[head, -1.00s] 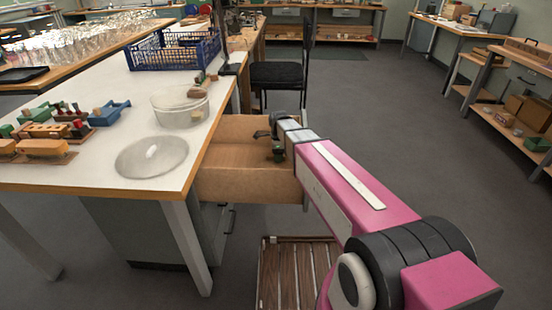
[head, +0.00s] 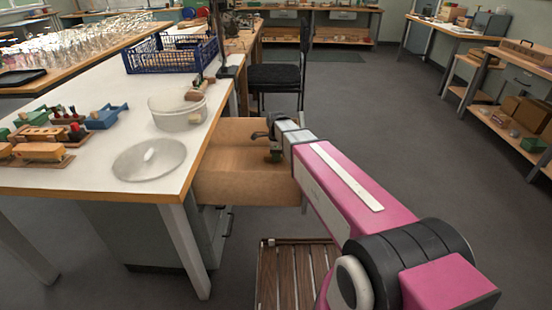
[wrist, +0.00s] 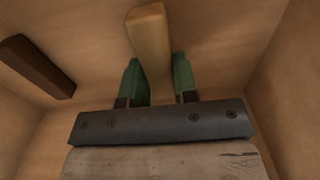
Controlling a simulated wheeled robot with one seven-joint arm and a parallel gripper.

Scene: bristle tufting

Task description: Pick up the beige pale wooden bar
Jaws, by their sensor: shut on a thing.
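The beige pale wooden bar (wrist: 148,40) shows in the wrist view, standing out from between the two green fingers of my gripper (wrist: 158,82). The fingers are shut on it, one on each side. In the head view my gripper (head: 273,155) is inside the open wooden drawer (head: 240,188) under the white-topped bench. The bar itself cannot be made out in the head view. In the wrist view a dark brown bar (wrist: 36,66) lies at the left in the drawer, apart from my gripper.
Drawer walls stand close on both sides in the wrist view. On the bench (head: 110,185) are a clear bowl (head: 178,116), a round lid (head: 149,160), a blue crate (head: 172,55) and several coloured blocks. A slatted wooden platform (head: 296,275) is on the floor below. The floor at right is clear.

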